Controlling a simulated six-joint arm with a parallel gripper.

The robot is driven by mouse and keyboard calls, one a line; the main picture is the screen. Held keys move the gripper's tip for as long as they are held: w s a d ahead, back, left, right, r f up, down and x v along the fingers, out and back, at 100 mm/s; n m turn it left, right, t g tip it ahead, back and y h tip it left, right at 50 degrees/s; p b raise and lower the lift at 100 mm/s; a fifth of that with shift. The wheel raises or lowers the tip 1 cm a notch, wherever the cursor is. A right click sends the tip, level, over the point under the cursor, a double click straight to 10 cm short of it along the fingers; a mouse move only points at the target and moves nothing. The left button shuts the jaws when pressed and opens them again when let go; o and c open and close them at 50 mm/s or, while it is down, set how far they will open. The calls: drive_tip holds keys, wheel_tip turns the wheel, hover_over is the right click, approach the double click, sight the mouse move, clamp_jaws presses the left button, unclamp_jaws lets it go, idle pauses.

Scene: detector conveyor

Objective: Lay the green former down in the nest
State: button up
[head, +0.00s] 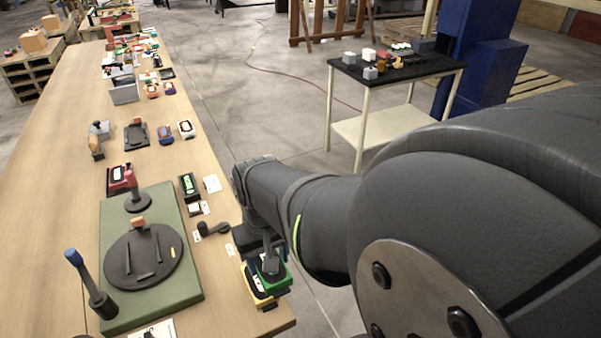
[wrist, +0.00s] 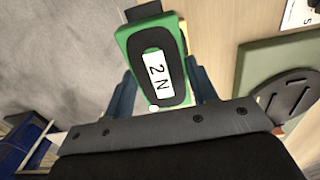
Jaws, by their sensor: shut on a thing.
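The green former (head: 272,283) is a green block with a black oval ring and a white label reading "2 N" in the wrist view (wrist: 137,47). My gripper (wrist: 162,88) is shut on it, one blue-grey finger at each side. In the head view my gripper (head: 271,264) is at the table's near right corner, partly hidden by my arm. A yellow block (head: 249,284) shows just under and beside the green former; I cannot tell whether they touch. A round black plate with raised bars (head: 135,274), possibly the nest, lies on a green base, left of my gripper.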

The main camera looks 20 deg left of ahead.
drive_tip(key=shift+w+d+r, duration=0.15)
drive_tip(key=shift+r, duration=0.05)
drive_tip(key=shift+w+a+r, duration=0.2)
drive_tip(key=shift+w+a, duration=0.05)
drive_tip(key=shift+a, duration=0.05)
drive_tip(key=w+a+r, duration=0.3)
drive_tip(key=a, duration=0.8)
hover_over(143, 253)
drive_tip(key=f, duration=0.4)
drive_tip(key=shift+w+d+f, duration=0.25)
drive_tip(key=shift+d+f, duration=0.05)
drive_tip(key=shift+d, duration=0.05)
drive_tip(key=shift+s+a+f, duration=0.3)
drive_tip(key=shift+f, duration=2)
drive_tip(key=shift+f, duration=0.1)
